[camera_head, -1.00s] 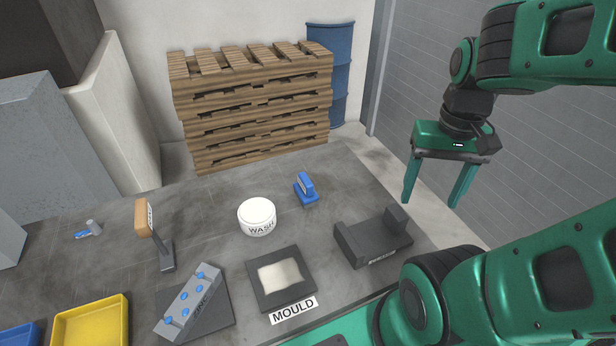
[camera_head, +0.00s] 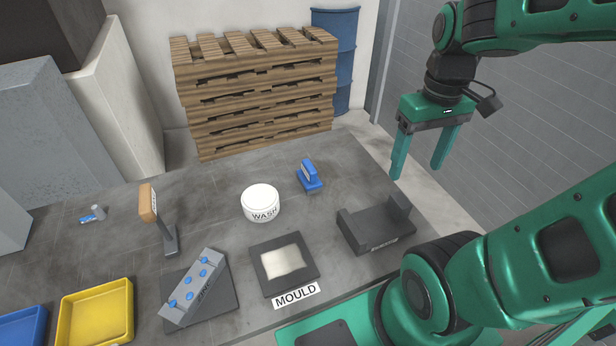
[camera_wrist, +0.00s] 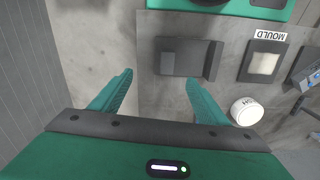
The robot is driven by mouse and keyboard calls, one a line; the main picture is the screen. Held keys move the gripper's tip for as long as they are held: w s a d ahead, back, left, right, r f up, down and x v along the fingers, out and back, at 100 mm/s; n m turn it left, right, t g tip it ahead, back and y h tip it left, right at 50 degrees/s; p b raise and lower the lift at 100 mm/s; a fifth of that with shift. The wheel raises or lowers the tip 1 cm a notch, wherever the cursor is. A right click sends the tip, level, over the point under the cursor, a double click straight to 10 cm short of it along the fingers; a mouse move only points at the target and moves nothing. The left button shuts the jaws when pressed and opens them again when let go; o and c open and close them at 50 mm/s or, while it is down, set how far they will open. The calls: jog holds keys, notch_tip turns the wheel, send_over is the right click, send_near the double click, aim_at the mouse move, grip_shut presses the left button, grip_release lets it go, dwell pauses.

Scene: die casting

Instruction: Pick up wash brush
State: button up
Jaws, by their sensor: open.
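A blue tool with an upright handle and a small pale label (camera_head: 310,176) stands at the table's back right, beside the white WASH tub (camera_head: 261,202). A tool with an orange-brown, labelled handle (camera_head: 148,203) leans on a dark stand at the left. The labels are too small to read, so I cannot tell which is the wash brush. My gripper (camera_head: 417,172) is open and empty, in the air beyond the table's right edge, to the right of the blue tool. In the wrist view my gripper (camera_wrist: 159,77) has nothing between its fingers; the WASH tub (camera_wrist: 246,111) is to its right.
A black MOULD frame (camera_head: 284,263) and a dark cradle (camera_head: 375,225) sit near the front. A grey block with blue knobs (camera_head: 194,288), a yellow tray (camera_head: 97,312) and a blue tray (camera_head: 22,325) are front left. Stacked pallets (camera_head: 254,90) stand behind.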

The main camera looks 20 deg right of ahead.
jog(key=w+a+n, duration=0.7)
jog(key=w+n, duration=0.4)
jog(key=w, duration=0.1)
jog(key=n, duration=0.8)
send_over(309, 165)
jog(key=shift+d+f, duration=0.1)
jog(key=shift+f, duration=0.8)
notch_tip(309, 165, down, 10)
jog(key=shift+f, duration=0.1)
jog(key=c, duration=1.3)
